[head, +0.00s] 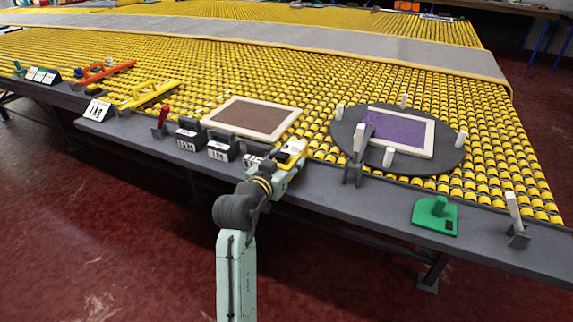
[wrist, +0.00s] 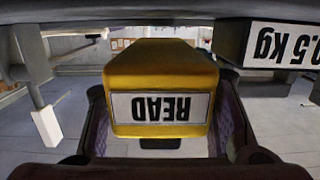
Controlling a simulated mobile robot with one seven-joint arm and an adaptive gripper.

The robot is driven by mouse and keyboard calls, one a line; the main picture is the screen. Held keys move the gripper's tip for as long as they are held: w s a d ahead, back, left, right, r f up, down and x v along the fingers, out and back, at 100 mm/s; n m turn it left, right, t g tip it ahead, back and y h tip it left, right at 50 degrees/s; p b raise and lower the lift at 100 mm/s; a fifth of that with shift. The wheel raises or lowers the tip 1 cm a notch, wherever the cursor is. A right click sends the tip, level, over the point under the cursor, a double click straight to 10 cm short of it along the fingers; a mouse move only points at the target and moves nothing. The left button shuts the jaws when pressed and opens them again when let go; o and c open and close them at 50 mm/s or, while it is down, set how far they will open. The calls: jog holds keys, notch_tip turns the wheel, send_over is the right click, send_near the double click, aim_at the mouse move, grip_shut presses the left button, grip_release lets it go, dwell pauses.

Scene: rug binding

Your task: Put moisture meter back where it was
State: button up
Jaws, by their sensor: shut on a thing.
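The moisture meter appears to be the yellow block with a white READ label (wrist: 160,85), upside down in the wrist view. My gripper (wrist: 165,128) has its dark fingers on both sides of this block and is shut on it. In the head view my gripper (head: 283,168) is at the front edge of the roller table, and the yellow meter (head: 292,150) shows at its tip. It is just right of the row of dark weights. I cannot tell whether the meter touches the ledge (head: 320,186).
Dark weights (head: 221,149) stand left of my gripper; one labelled 0.5 kg (wrist: 283,45) is close by. A white-handled tool (head: 358,142) stands to the right. A brown framed mat (head: 252,118) and an oval board (head: 345,128) lie behind. A green tool (head: 435,217) is farther right.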

jog(key=shift+f, duration=1)
jog(key=shift+f, duration=0.15)
jog(key=o, duration=1.1)
jog(key=shift+o, duration=0.2)
jog(key=shift+r, duration=0.25)
jog(key=b+v, duration=0.3)
jog(key=v, duration=0.9)
